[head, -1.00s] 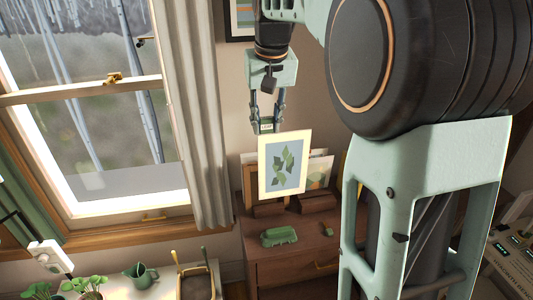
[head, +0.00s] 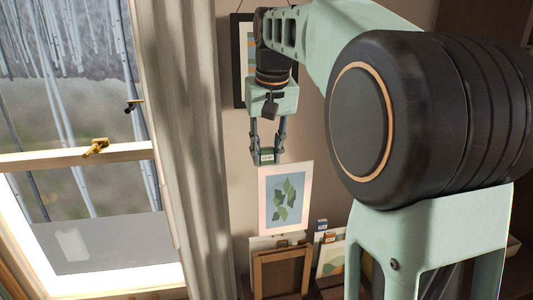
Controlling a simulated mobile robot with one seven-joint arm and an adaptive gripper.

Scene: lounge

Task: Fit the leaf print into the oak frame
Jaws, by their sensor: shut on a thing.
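The leaf print (head: 284,200) is a pale-bordered sheet with dark green leaves on a blue-grey ground. My gripper (head: 267,160) is shut on its top edge, and the print hangs upright, tilted slightly in the picture. The oak frame (head: 283,255), a brown wooden frame, stands upright below the print in the head view. The print's lower edge shows just above the frame's top bar, apart from it in the picture. How far apart they are in depth I cannot tell. The frame's lower part is cut off by the picture's bottom edge.
Other prints (head: 330,258) stand behind and right of the frame, with small boxes (head: 322,226) near them. A dark-framed picture (head: 240,65) hangs on the wall behind my gripper. A curtain (head: 190,150) and a window (head: 75,130) are at left.

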